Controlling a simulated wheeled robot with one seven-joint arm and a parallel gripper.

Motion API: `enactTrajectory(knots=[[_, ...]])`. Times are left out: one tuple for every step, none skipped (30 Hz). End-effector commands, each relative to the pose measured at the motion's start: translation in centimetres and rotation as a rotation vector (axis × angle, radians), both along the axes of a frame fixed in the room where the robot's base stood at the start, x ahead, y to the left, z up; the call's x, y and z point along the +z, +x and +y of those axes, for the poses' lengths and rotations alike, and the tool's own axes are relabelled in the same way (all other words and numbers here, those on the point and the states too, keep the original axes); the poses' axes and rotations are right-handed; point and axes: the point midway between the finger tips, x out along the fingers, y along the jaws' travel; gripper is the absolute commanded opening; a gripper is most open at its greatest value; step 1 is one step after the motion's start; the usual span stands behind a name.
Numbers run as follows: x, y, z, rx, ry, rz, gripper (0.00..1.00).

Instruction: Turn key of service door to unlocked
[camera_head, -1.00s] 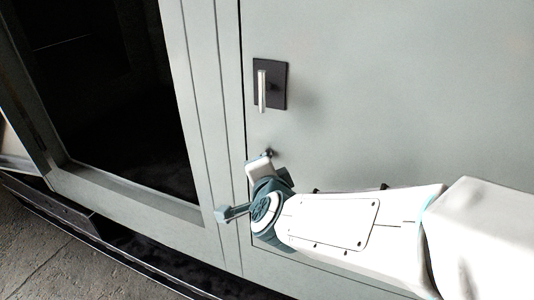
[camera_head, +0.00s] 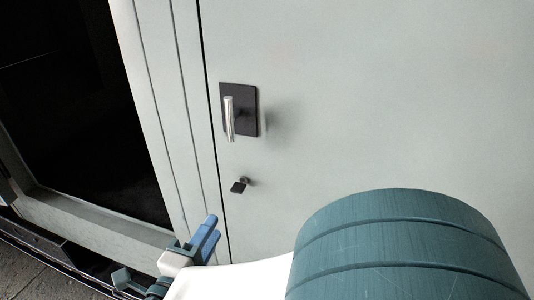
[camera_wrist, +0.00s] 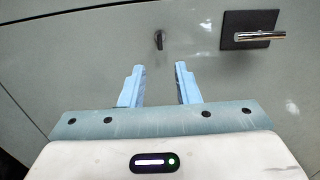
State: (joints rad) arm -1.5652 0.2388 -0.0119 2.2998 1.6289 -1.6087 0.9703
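The key (camera_head: 239,186) is a small dark piece standing out from its lock on the grey service door (camera_head: 380,90), below the door handle. It also shows in the wrist view (camera_wrist: 158,40), straight ahead of the gap between the fingers. My gripper (camera_head: 211,234) is below and slightly left of the key in the head view. In the wrist view my gripper (camera_wrist: 159,67) has its two blue fingers apart with nothing between them. The fingertips are short of the key and do not touch it.
A silver lever handle (camera_head: 229,119) on a black plate (camera_head: 249,101) is above the key; in the wrist view the handle (camera_wrist: 259,36) is to the right. A dark opening (camera_head: 75,110) in a grey frame lies left of the door seam. The door face around the key is bare.

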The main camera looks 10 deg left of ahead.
Motion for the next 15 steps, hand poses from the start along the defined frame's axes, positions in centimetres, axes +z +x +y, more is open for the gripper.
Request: enactTrajectory(knots=[[0.2, 1.1, -0.2, -0.005, -0.002, 0.000, 0.29], [0.2, 1.7, -0.2, -0.004, -0.002, -0.001, 0.29], [0.2, 2.6, -0.3, -0.005, -0.003, 0.000, 0.29], [0.3, 3.3, -0.4, -0.004, -0.004, 0.000, 0.29], [0.2, 4.0, -0.5, -0.006, -0.004, 0.000, 0.29], [0.3, 4.8, -0.5, -0.004, -0.003, 0.000, 0.29], [0.3, 5.5, -0.6, -0.005, -0.003, 0.000, 0.29], [0.3, 6.1, -0.6, -0.003, -0.003, 0.000, 0.29], [0.2, 6.9, -0.7, -0.005, -0.003, 0.000, 0.29], [0.2, 7.5, -0.7, -0.003, -0.004, 0.000, 0.29], [0.2, 8.0, -0.8, -0.003, -0.003, 0.000, 0.29], [0.2, 8.7, -0.8, -0.002, -0.003, 0.000, 0.29], [0.2, 9.1, -0.9, -0.002, -0.002, 0.000, 0.29], [0.2, 9.6, -0.9, -0.003, -0.002, 0.000, 0.29], [0.1, 10.1, -0.9, -0.002, -0.002, 0.000, 0.29]])
